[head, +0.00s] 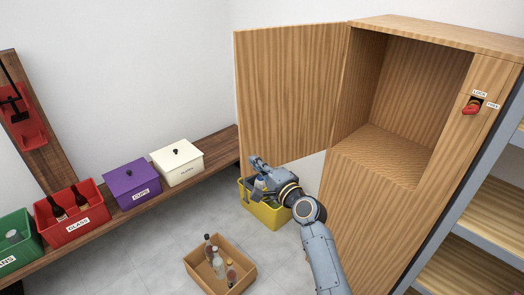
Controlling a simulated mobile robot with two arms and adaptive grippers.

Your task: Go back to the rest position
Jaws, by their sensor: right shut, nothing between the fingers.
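My right gripper (257,162) is in the middle of the head view, its arm coming up from the bottom right. It is shut and empty. It hangs in front of the lower edge of the open cabinet door (290,90), above a yellow bin (268,216) on the floor; I cannot tell if it touches the door. The wooden cabinet (420,165) stands on the right, its upper compartment open and empty. My left gripper is not in view.
A cardboard box (239,284) with several bottles sits on the floor. A bench on the left carries a green bin (20,262), a red GLASS bin (90,228), a purple CUPS box (133,196) and a cream box (178,175). Shelves (470,260) stand at right.

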